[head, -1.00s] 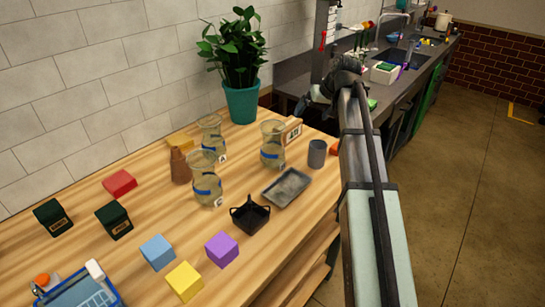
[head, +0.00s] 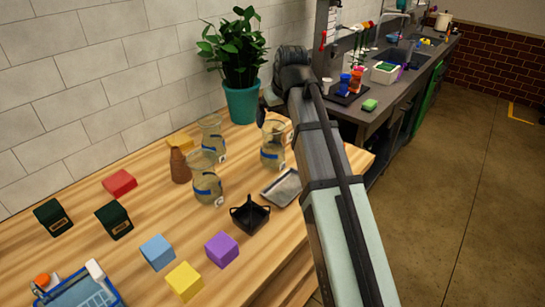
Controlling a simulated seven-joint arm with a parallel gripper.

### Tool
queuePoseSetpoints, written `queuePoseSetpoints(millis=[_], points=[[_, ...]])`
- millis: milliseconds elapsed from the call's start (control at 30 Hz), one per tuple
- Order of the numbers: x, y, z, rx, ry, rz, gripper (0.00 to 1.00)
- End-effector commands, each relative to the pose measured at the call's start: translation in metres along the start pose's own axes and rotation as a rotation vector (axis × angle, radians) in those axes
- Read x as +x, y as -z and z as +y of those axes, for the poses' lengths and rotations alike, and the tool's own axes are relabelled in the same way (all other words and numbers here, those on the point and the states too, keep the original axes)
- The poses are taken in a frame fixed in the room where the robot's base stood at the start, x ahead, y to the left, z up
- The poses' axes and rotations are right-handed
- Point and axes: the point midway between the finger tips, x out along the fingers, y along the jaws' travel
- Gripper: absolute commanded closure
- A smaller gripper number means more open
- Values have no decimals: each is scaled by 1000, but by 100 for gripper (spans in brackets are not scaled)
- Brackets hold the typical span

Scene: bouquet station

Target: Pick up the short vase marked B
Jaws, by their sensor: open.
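Three clear glass vases with blue bands and small white tags stand upright on the wooden table: a front vase (head: 207,186), a back vase (head: 211,140) and a right vase (head: 272,155). The tag letters are too small to read surely, so I cannot tell which is the short vase B. My gripper (head: 267,108) is open, with dark fingers partly hidden by my arm. In the picture it is just above the right vase's rim, beside the plant pot. I cannot tell the gap in depth. It holds nothing that I can see.
A potted plant (head: 241,100) stands behind the vases. A brown bottle (head: 180,166) is left of them. A black basket (head: 250,214) and a grey tray (head: 281,189) lie in front. Colored blocks, including a purple one (head: 221,249), sit nearer. The table's right edge is behind my arm.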

Motion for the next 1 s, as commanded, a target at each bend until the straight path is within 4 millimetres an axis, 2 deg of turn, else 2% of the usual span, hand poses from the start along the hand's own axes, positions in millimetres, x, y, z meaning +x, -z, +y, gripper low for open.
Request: queuePoseSetpoints(millis=[200,567,1000], points=[[27,0,0,0,0,0,0],[41,-1,-1,0,0,0,0],[86,-4,-4,0,1,0,0]])
